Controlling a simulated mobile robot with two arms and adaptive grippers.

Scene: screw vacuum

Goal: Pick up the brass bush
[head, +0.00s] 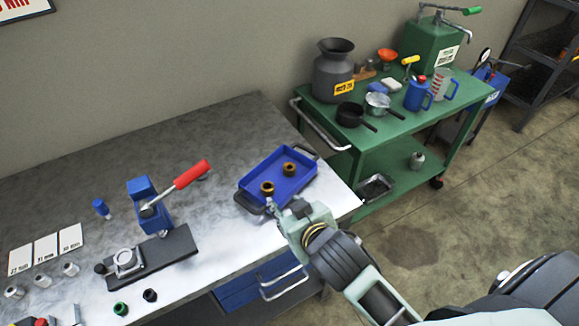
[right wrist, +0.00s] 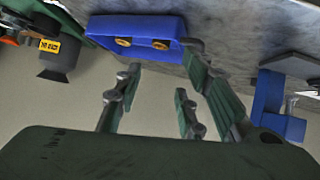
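Two brass bushes lie in a blue tray (head: 256,201) with dark handles on the metal bench. One bush (head: 289,169) is toward the back and the other (head: 267,188) is nearer the front. In the right wrist view the tray (right wrist: 105,25) appears upside down, with both bushes (right wrist: 124,42) (right wrist: 160,44) inside. My right gripper (head: 283,204) is at the tray's front right edge, with its fingers (right wrist: 155,85) spread and nothing between them. Small tips at the bottom left of the head view may be my left gripper, but their state is unclear.
A blue press with a red lever (head: 190,174) stands left of the tray. White cards (head: 45,248), metal cylinders and small caps lie farther left. A green cart (head: 400,120) with a grey can (head: 334,70), pans and jugs stands at the back right. The bench behind the press is clear.

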